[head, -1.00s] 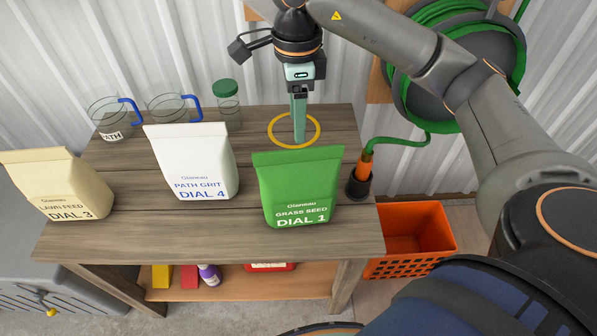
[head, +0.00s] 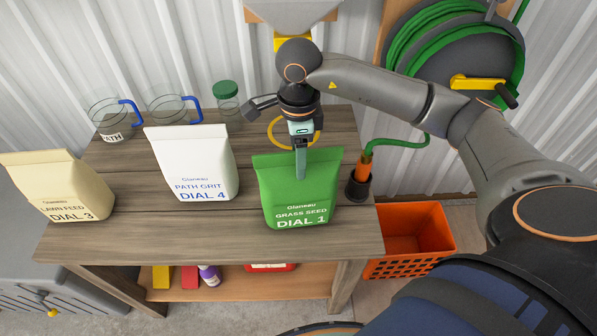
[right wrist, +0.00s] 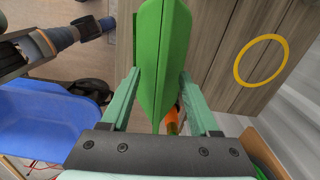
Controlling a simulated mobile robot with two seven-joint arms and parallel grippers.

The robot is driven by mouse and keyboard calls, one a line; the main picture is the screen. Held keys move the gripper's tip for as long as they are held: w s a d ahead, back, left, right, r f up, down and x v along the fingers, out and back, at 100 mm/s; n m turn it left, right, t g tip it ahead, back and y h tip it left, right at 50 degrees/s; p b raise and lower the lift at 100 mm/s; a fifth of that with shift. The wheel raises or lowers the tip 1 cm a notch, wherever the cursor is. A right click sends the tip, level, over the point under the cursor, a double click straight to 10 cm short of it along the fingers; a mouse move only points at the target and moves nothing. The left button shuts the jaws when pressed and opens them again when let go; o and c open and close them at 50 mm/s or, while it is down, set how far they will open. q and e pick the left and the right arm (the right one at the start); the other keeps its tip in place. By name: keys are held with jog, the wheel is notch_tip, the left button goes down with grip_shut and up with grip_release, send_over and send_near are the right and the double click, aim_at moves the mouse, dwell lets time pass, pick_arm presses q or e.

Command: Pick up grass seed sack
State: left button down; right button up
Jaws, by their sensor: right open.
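The grass seed sack (head: 298,197) is green, labelled "GRASS SEED DIAL 1", and stands upright at the right front of the wooden bench. My right gripper (head: 300,165) is above it, pointing down, with a finger in front of the sack's top part. In the right wrist view, the open fingers of my right gripper (right wrist: 158,90) lie on either side of the sack's top edge (right wrist: 163,50), with gaps visible near the palm. Whether the fingertips touch the sack is hard to tell. My left gripper is out of view.
The white path grit sack (head: 195,165) and cream lawn feed sack (head: 60,185) stand to the left. Jugs and a green-lidded jar (head: 228,100) are behind. A dark holder with an orange nozzle (head: 360,182) stands close right of the green sack. An orange crate (head: 425,235) sits lower right.

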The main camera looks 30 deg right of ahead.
grip_shut()
dwell(0.3)
dwell(1.0)
jog(key=shift+r, duration=0.15)
